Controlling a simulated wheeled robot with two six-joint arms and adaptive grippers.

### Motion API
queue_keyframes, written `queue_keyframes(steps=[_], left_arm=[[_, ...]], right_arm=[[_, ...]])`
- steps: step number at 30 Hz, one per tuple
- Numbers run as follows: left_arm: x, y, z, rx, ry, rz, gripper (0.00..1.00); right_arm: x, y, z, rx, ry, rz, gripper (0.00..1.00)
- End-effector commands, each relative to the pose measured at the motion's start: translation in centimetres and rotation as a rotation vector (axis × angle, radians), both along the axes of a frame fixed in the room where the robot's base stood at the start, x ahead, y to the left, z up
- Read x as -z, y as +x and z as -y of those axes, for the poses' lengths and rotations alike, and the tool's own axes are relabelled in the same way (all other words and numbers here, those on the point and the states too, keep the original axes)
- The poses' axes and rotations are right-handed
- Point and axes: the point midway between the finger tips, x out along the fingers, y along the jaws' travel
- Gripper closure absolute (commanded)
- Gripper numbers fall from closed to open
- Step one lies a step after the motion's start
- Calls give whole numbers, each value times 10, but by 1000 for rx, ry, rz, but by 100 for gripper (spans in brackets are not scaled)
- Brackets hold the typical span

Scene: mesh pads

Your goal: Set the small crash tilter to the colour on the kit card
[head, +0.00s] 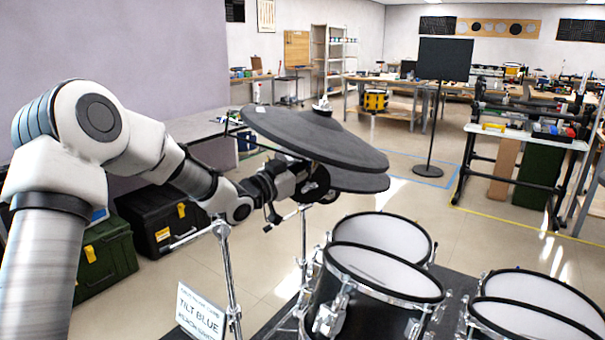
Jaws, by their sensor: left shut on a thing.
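The kit card (200,313) stands at the lower left and reads "TILT BLUE"; its smaller lines are hard to read. A large dark cymbal pad (315,135) is tilted above a smaller dark pad (358,181), which it partly covers. My left gripper (300,187) is under the large pad, at the top of a chrome stand (304,235). It is shut on the small crash tilter, which is mostly hidden by the gripper and the pads. I cannot make out the tilter's colour setting. My right gripper is out of view.
Mesh drum pads (382,238) with black rims stand at the lower middle and right. Another chrome stand (228,265) rises close below my left arm. Black and green cases (160,220) lie at the left. A black panel on a pole (443,62) stands behind on open floor.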

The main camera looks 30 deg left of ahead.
Motion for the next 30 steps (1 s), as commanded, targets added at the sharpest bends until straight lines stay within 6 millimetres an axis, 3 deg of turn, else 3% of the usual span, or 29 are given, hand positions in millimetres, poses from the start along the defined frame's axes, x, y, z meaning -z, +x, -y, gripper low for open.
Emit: queue_keyframes(steps=[2,11,12,14,25,30], left_arm=[[8,1,0,5,-51,31,100],[2,0,-1,4,-74,44,100],[2,0,-1,4,-73,43,82],[2,0,-1,4,-73,43,63],[1,-4,-3,3,-72,47,63],[5,-31,-13,3,-78,47,63]], right_arm=[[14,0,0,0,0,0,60],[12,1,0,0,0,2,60],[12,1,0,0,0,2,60],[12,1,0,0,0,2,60],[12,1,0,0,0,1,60],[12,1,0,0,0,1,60]])
